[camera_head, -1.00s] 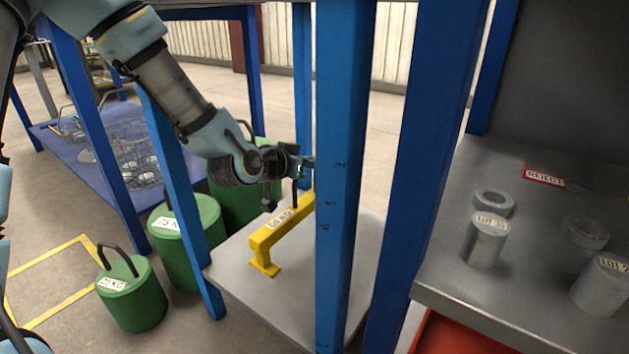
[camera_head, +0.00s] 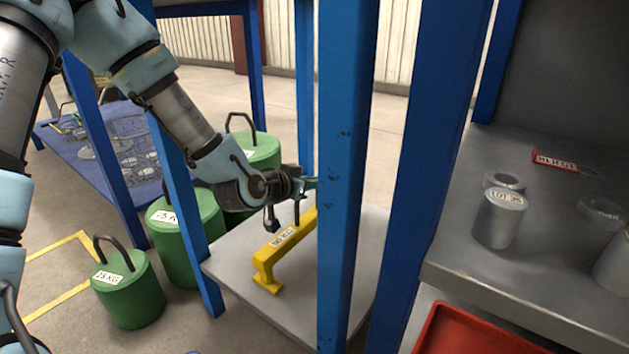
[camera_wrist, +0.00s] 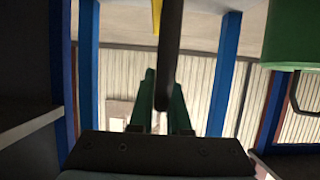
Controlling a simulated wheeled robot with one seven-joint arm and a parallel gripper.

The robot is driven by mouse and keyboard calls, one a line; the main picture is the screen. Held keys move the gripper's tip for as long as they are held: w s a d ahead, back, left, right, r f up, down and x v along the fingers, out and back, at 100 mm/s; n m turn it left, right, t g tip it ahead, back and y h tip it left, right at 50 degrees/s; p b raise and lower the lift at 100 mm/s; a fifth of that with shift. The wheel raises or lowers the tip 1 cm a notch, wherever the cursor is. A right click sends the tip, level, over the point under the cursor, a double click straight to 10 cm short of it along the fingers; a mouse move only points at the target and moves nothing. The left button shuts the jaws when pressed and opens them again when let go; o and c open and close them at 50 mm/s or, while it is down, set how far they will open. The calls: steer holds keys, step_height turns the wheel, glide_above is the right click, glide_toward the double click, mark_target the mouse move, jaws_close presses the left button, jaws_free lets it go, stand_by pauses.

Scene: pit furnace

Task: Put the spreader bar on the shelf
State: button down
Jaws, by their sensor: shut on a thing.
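The yellow spreader bar (camera_head: 287,243) with a weight label is over the grey shelf (camera_head: 237,272) of a blue-post rack. Its near foot looks at or just above the shelf surface; I cannot tell if it touches. Its far end is hidden behind a blue post (camera_head: 345,180). My gripper (camera_head: 308,184) is above the bar, shut on its dark upright stem. In the wrist view the dark stem (camera_wrist: 170,50) runs between the green fingers of my gripper (camera_wrist: 163,108), and a sliver of the yellow bar (camera_wrist: 156,14) shows at the top.
Several green weights, such as one at the front (camera_head: 128,290), stand left of the shelf. A grey bench (camera_head: 460,255) with metal cylinders (camera_head: 499,220) and a red tag (camera_head: 555,160) is at right, a red bin (camera_head: 465,333) below. A blue table (camera_head: 70,150) stands at back left.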

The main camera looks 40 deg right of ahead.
steer(key=c, duration=1.3)
jaws_free()
steer(key=shift+f, duration=0.1)
steer(key=shift+c, duration=0.2)
steer(key=o, duration=0.5)
steer(key=shift+c, duration=0.2)
steer(key=shift+r, duration=0.25)
steer(key=p+v, duration=1)
steer(key=v, duration=0.1)
steer(key=shift+a+r, duration=0.25)
steer(key=shift+a, duration=0.1)
steer(key=shift+a, duration=0.1)
